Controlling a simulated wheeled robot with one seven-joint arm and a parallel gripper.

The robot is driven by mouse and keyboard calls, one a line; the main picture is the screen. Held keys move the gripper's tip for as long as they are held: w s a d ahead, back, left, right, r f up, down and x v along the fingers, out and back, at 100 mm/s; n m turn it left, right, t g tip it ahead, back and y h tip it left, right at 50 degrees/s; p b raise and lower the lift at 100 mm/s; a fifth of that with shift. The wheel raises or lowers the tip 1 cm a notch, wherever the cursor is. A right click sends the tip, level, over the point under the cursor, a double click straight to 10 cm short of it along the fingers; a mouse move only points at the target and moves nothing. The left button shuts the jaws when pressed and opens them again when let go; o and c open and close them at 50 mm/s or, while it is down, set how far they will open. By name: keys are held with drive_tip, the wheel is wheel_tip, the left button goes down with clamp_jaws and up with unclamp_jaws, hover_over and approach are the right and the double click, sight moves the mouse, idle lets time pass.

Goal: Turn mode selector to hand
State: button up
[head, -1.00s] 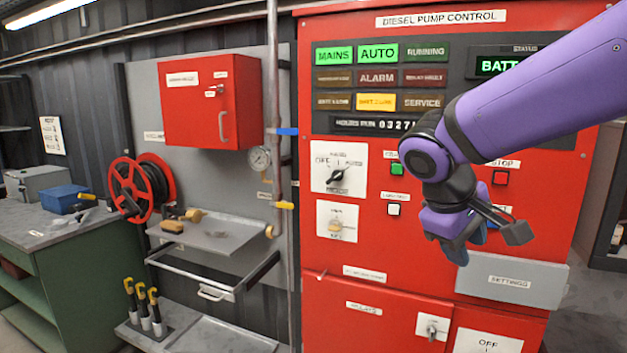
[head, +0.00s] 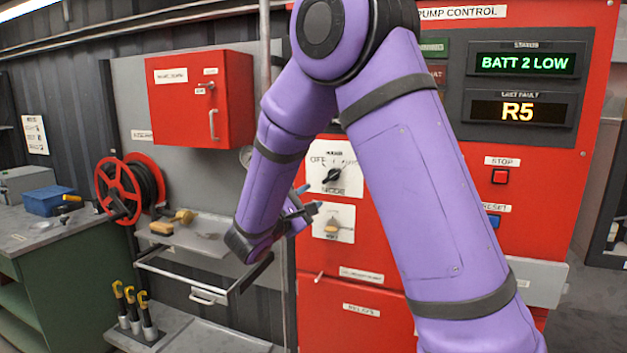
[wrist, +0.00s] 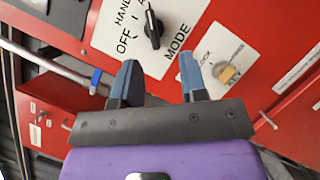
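A vertical pipe (head: 266,60), a wall shelf (head: 195,232) and a red cabinet (head: 200,98) stand left of the panel.

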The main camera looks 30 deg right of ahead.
sight(329, 179)
drive_tip(key=shift+n+t, duration=0.3)
drive_tip(key=shift+t, duration=0.2)
drive_tip(key=x, duration=0.5)
drive_tip(key=w+x, duration=0.1)
drive_tip(key=x, duration=0.4)
drive_tip(key=shift+w+a, duration=0.15)
clamp_jaws()
